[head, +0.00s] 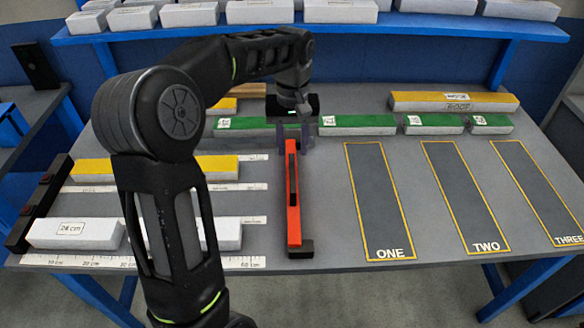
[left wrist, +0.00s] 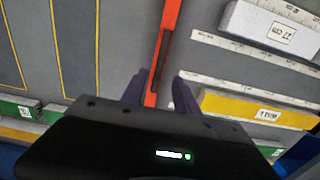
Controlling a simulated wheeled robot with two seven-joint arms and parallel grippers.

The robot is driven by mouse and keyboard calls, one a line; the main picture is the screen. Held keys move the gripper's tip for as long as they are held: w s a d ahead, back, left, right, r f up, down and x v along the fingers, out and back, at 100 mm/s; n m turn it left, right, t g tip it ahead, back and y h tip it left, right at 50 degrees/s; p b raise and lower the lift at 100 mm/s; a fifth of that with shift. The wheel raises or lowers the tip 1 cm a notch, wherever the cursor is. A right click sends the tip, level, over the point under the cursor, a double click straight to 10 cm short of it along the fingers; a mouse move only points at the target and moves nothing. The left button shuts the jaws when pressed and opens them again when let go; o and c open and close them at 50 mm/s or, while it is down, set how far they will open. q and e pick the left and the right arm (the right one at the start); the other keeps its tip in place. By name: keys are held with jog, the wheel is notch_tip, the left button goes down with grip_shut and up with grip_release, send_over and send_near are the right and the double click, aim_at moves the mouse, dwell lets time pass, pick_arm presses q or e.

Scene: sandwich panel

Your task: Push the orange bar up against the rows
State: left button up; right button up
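The orange bar (head: 293,215) lies lengthwise on the table, with a dark raised strip along it and a black block at its near end. It also shows in the left wrist view (left wrist: 168,22). My left gripper (head: 293,146) is over the bar's far end, its fingers apart on either side of it. In the left wrist view a gap shows between the bar and the right finger. The rows to the left hold a yellow-topped block (head: 95,170) and a white 28 cm block (head: 75,233); my arm hides part of them. My right gripper is out of view.
Ruler strips (head: 245,262) run along the rows, beside a black end stop (head: 38,205). Green-topped blocks (head: 357,124) stand behind. Outlined areas ONE (head: 378,200), TWO (head: 465,195) and THREE (head: 540,190) are empty. A shelf (head: 400,22) with white blocks crosses the back.

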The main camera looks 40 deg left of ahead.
aim_at(292, 173)
pick_arm(q)
jog(key=shift+s+r, duration=0.1)
jog(key=shift+f+p, duration=0.4)
jog(key=shift+f, duration=3.6)
grip_shut()
